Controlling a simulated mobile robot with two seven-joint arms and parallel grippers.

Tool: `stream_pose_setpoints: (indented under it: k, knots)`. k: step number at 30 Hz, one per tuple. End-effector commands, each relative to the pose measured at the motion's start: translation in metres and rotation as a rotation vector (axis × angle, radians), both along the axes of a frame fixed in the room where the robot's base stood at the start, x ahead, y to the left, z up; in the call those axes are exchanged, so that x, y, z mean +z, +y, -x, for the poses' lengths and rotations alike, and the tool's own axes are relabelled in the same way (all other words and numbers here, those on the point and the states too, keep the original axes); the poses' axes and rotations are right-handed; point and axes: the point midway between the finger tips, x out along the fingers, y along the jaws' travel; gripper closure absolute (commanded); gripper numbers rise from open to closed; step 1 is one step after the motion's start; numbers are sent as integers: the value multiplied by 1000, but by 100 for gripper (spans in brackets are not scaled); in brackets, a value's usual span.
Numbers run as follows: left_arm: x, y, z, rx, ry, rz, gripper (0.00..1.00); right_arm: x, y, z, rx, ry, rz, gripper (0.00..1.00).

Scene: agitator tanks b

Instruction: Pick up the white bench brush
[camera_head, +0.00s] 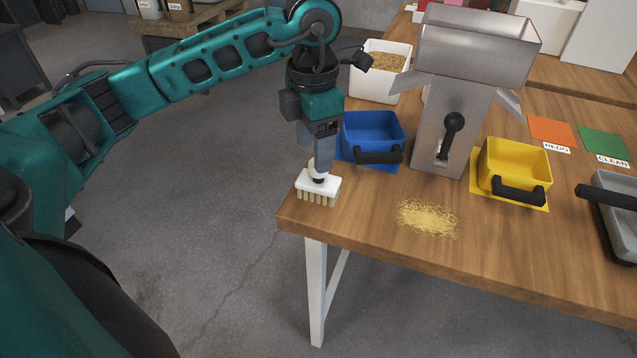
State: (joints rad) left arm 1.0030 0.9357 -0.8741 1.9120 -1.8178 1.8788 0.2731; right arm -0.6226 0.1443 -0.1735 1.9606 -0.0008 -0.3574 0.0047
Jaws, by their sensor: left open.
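My right gripper is not in view.
A blue bin (374,128) stands just behind and right of the brush. A metal hopper (450,110), a yellow bin (515,165) and a grey tray (610,200) stand farther right. Loose grain (427,218) lies on the table.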

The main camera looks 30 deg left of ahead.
Motion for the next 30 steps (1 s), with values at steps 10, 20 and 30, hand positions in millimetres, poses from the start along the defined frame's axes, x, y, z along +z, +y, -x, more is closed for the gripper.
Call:
stream_pose_setpoints:
  k: [10, 20, 30]
  knots:
    - [-46, -6, 1, 0, 3, 2, 35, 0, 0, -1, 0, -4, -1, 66]
    - [-48, -6, 0, -1, 3, 1, 42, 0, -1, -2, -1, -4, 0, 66]
    - [-47, -6, 0, -1, 2, 1, 75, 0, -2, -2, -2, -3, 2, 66]
